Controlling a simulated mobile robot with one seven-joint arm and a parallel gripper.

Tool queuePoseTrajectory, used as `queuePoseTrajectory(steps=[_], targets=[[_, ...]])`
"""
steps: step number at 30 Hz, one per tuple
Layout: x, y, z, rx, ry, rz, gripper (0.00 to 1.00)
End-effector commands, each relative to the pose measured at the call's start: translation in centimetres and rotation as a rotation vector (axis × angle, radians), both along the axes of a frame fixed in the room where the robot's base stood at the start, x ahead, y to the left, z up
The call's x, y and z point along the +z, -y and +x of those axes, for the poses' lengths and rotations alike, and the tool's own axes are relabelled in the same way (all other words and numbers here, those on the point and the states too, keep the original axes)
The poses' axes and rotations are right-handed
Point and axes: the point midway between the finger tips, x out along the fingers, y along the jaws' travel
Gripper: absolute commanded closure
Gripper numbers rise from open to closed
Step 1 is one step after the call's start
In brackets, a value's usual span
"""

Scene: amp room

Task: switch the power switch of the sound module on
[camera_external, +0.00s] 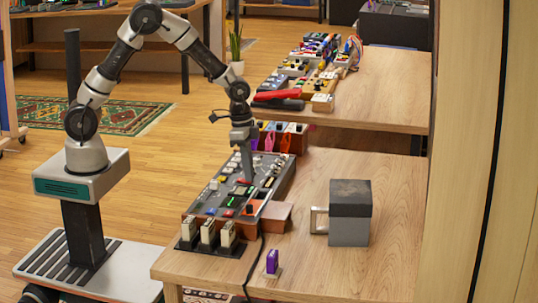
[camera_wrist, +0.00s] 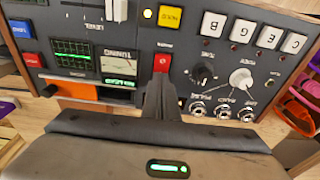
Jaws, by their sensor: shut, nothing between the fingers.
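The sound module (camera_external: 217,200) is a dark panel with wooden sides on the near table, covered with buttons, knobs and small displays. In the wrist view its panel (camera_wrist: 140,30) appears upside down. A red switch (camera_wrist: 162,63), probably the power switch, sits beside a meter display. My gripper (camera_external: 247,180) is shut and empty and points down at the module. In the wrist view its fingertips (camera_wrist: 162,80) are right at the red switch and overlap its lower edge. I cannot tell whether they touch it. The switch's on or off position is not clear.
A dark grey box with a handle (camera_external: 350,225) stands right of the module. Several pale switches on a black base (camera_external: 207,235) and a purple piece (camera_external: 272,261) sit at the front. Colourful holders (camera_external: 285,138) stand behind.

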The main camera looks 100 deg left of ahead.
Motion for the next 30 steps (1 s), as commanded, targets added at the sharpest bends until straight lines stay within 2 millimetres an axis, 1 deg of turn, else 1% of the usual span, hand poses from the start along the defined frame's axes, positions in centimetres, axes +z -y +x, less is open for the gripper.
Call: queuePoseTrajectory(steps=[1,7,15,25,28,30], targets=[[-0.3,0.0,-0.1,0.0,-0.004,-0.001,1.0],[-0.3,0.1,-0.5,0.001,-0.007,-0.003,1.0],[-0.1,0.1,-1.8,0.002,-0.012,-0.004,1.0],[0.1,0.0,-1.8,0.001,-0.006,-0.002,1.0],[0.7,0.0,-1.8,0.001,-0.005,-0.002,1.0],[1.6,0.0,-1.9,0.001,-0.005,-0.002,1.0]])
